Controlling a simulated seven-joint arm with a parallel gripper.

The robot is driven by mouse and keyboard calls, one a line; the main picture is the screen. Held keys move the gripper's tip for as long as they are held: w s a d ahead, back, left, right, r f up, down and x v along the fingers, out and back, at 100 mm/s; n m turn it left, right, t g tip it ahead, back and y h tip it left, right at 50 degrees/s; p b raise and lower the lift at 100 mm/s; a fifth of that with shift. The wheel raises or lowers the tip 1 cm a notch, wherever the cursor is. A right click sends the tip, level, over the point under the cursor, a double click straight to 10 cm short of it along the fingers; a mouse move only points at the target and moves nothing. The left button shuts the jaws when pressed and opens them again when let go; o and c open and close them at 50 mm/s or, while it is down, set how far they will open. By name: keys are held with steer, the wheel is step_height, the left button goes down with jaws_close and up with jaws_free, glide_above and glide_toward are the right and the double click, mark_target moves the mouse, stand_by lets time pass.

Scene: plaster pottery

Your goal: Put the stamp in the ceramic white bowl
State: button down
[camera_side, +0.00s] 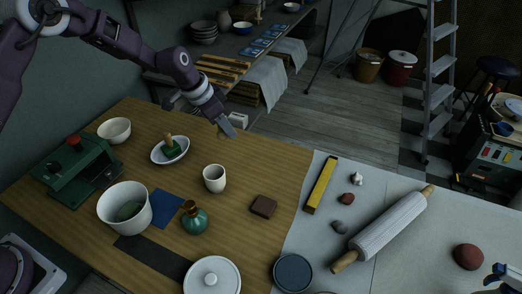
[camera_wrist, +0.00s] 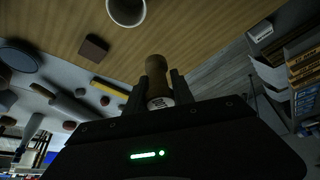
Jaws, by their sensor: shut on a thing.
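My gripper (camera_side: 226,127) is raised above the back right part of the wooden table. In the wrist view my gripper (camera_wrist: 158,88) is shut on a brown cylindrical thing (camera_wrist: 156,66) with a pale, marked end; I cannot tell whether it is the stamp. A green block with a wooden handle (camera_side: 172,148), stamp-like, sits in a white oval dish (camera_side: 157,158) left of and below my gripper. A small empty white bowl (camera_side: 114,130) stands at the back left. A larger white bowl (camera_side: 113,215) holds a dull green piece.
A white cup (camera_side: 214,179), green bottle (camera_side: 196,219), brown block (camera_side: 263,206) and lidded white pot (camera_side: 212,276) stand on the table. A green press (camera_side: 75,172) is at left. A rolling pin (camera_side: 388,229) and yellow bar (camera_side: 321,185) lie on the grey cloth at right.

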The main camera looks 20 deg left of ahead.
steer(key=w+a+n+y, duration=0.3)
steer(key=a+n, duration=0.4)
steer(key=a, duration=1.6)
step_height(320, 180, up, 3)
steer(key=n+y, duration=0.2)
steer(key=n, duration=0.5)
glide_above(113, 122)
steer(key=s+d, duration=0.2)
steer(key=d, duration=0.2)
step_height(113, 122, down, 16)
steer(key=shift+a+r, duration=0.15)
steer(key=shift+r, duration=0.05)
steer(key=c, duration=1)
jaws_free()
